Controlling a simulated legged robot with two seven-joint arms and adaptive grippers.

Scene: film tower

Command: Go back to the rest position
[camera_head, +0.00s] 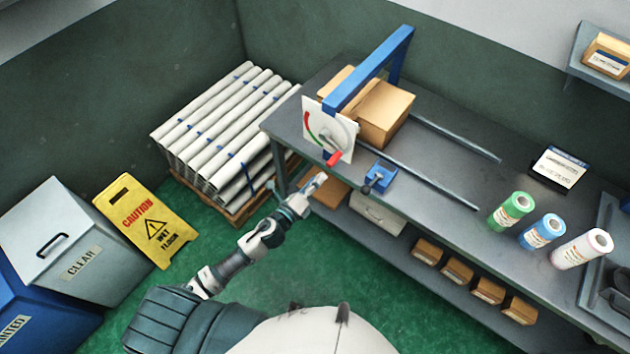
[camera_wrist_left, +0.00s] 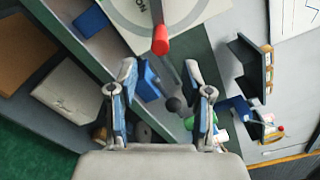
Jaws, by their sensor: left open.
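My left gripper (camera_head: 314,184) is at the front left edge of the grey workbench (camera_head: 440,190), below the dial plate. In the left wrist view its two fingers (camera_wrist_left: 163,92) are spread apart with nothing held between them. The white dial plate (camera_head: 322,126) has a red-tipped lever (camera_head: 334,158). The red tip (camera_wrist_left: 160,42) shows just beyond the fingers in the wrist view, apart from them. A small blue bracket (camera_head: 381,176) with a dark knob sits on the bench right of the gripper. My right gripper is not in view.
A blue arch (camera_head: 370,68) stands over a cardboard box (camera_head: 384,112) on the bench. A pallet of long rolls (camera_head: 225,130), a caution sign (camera_head: 146,221) and bins (camera_head: 70,240) stand left. Green floor is clear.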

